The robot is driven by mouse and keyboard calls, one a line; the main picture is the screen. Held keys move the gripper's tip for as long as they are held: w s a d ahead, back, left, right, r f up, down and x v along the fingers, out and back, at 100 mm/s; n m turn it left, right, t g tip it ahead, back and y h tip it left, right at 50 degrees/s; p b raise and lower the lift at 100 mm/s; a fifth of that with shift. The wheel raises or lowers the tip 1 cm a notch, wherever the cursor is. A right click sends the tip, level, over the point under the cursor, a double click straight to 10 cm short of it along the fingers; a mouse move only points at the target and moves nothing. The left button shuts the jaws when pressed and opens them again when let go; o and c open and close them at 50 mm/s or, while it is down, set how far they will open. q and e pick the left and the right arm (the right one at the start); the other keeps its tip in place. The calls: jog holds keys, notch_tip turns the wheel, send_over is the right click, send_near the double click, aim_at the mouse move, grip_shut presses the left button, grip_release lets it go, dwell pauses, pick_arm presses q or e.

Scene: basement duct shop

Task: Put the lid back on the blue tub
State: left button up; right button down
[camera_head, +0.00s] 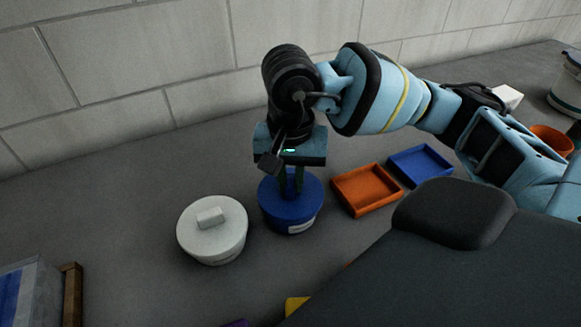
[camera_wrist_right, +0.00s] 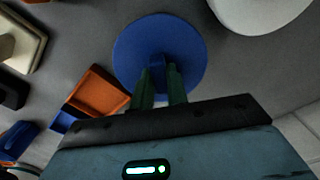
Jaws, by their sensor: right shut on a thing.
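The blue tub (camera_head: 278,224) stands on the grey worktop in the middle of the head view, with a pale label on its side. A round blue lid (camera_head: 270,190) is at its top; it also shows in the wrist view (camera_wrist_right: 135,45), where it hides the tub. My right gripper (camera_head: 291,188) points down from above and is shut on the lid's knob, as the wrist view (camera_wrist_right: 162,84) shows. I cannot tell whether the lid rests fully on the rim or is slightly above it. My left gripper is not in view.
A white tub (camera_head: 213,243) with a white lid stands close left of the blue tub. An orange tray (camera_head: 367,190) and a blue tray (camera_head: 420,165) lie to the right. A crate-like object (camera_head: 35,295) is at lower left. A block wall runs behind.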

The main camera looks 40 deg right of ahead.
dwell(0.3)
dwell(0.5)
jog(key=c, duration=0.8)
grip_release()
